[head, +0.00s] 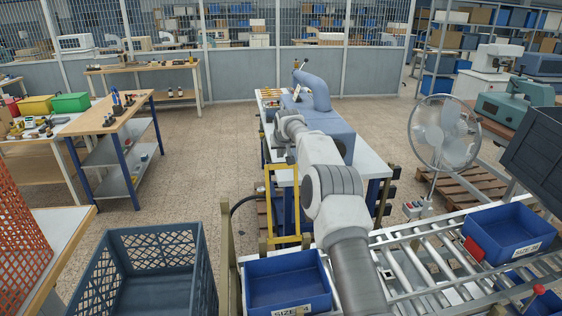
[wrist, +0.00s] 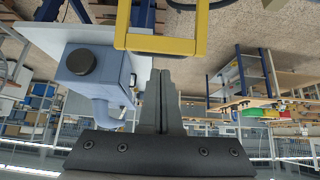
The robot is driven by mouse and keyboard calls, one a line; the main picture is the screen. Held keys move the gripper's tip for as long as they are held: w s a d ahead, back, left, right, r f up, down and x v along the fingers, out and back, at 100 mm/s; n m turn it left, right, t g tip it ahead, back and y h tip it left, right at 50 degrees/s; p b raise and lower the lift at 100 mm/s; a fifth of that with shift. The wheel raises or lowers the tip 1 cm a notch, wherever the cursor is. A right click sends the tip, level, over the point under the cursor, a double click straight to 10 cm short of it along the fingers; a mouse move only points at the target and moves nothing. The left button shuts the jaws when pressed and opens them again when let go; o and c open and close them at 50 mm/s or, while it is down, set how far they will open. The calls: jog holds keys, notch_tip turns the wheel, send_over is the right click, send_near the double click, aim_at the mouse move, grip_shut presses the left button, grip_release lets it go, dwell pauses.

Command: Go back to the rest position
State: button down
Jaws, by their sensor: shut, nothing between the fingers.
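My gripper (wrist: 160,76) is in the middle of the wrist view, where its two dark fingers lie together, shut and empty. The wrist view is upside down. In the head view my arm reaches forward over the roller conveyor, and its links hide the gripper or leave it hard to make out. The blue stamping machine (head: 333,126) stands on a bench beyond the arm. It also shows in the wrist view (wrist: 106,66), to the left of the fingers and apart from them.
A yellow frame (head: 270,205) stands beside the machine's bench; it also shows in the wrist view (wrist: 160,44). Blue bins (head: 285,282) (head: 508,235) sit by the roller conveyor (head: 412,262). A dark crate (head: 145,240) stands at left, a fan (head: 443,132) at right. The left-centre floor is clear.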

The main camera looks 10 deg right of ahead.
jog(key=a+b+v, duration=0.1)
jog(key=b+v, duration=0.2)
jog(key=v, duration=1.9)
jog(key=s+r+g+b, duration=0.1)
jog(key=s+r, duration=0.1)
jog(key=s, duration=1.4)
jog(key=s+f+b, duration=0.1)
jog(key=s+f, duration=0.3)
jog(key=s, duration=0.6)
jog(key=s+d+f+g, duration=0.1)
jog(key=s+f, duration=0.4)
jog(key=s, duration=0.4)
jog(key=s+f+b, duration=0.1)
jog(key=s+f, duration=0.3)
jog(key=s, duration=0.6)
jog(key=shift+s+d+f+b, duration=0.2)
jog(key=shift+s+f+b, duration=0.1)
jog(key=shift+s+f, duration=0.1)
jog(key=shift+a, duration=0.15)
